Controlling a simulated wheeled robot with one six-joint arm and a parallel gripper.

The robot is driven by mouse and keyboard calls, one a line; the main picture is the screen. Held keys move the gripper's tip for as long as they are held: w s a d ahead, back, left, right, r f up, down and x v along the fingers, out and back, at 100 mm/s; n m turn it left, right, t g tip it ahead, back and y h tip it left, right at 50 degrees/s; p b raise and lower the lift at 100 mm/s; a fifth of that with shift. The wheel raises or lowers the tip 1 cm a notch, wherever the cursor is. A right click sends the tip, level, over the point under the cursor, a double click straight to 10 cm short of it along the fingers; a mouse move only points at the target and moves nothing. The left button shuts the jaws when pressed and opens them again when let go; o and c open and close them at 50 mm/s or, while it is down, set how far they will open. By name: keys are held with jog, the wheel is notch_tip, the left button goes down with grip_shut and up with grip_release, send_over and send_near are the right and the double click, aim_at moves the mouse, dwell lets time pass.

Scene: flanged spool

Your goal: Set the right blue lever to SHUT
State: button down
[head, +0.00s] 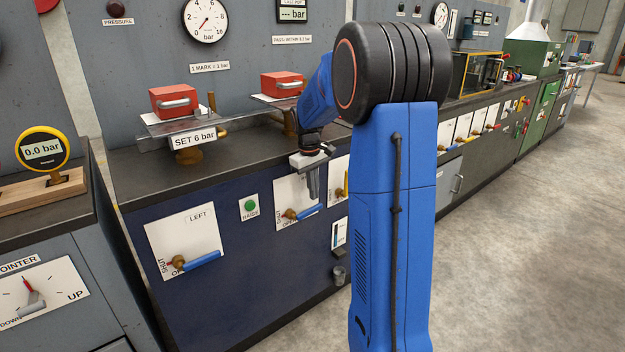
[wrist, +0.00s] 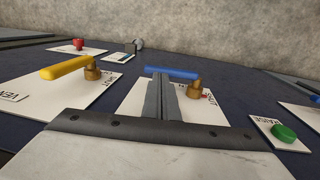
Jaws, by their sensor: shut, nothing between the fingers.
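The right blue lever (head: 308,211) is on a white panel (head: 284,190) in the bench front, left of my gripper's tip in the head view. Its handle points right from a brass hub. In the wrist view the blue handle (wrist: 172,73) runs left from the hub (wrist: 194,89), with a red tip beside a partly hidden label. My gripper (head: 314,192) is shut and empty, in front of this panel. In the wrist view its fingers (wrist: 159,92) hide part of the panel and reach up to the handle; I cannot tell whether they touch it.
A yellow lever (wrist: 65,67) on the VENT panel lies close on one side. The green RAISE button (wrist: 284,132) lies on the other side. The LEFT panel's blue lever (head: 203,260) is further left in the head view. A shelf with red weights (head: 173,101) stands above.

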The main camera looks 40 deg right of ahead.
aim_at(316, 206)
jog(key=shift+d+f, duration=0.15)
jog(key=shift+f, duration=1.45)
jog(key=shift+s+d+f, duration=0.1)
jog(key=shift+d+f, duration=0.15)
jog(key=shift+f, duration=0.65)
notch_tip(316, 206, up, 15)
jog(key=shift+d+f, duration=0.15)
jog(key=shift+d, duration=0.05)
